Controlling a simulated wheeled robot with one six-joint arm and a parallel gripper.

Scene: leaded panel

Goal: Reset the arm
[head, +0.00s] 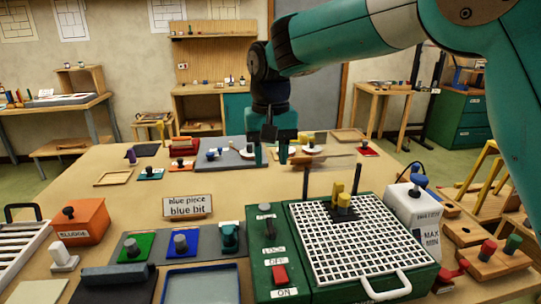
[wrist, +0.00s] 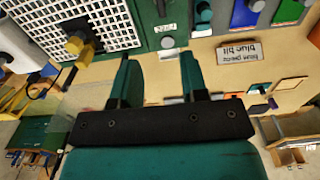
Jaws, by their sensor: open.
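My gripper (head: 271,156) hangs from my teal arm, pointing down over the middle of the table. Its two teal fingers are apart with nothing visible between them. In the wrist view the open fingers (wrist: 158,66) also show, with bare tabletop between them.
The green machine has a white grid (head: 355,243) holding a yellow piece (head: 343,202), plus two dark upright posts. A white jug (head: 411,208) stands right of it. A "blue piece, blue bit" sign (head: 187,206) stands left. An orange sludge box (head: 79,220) sits far left. Table between is mostly clear.

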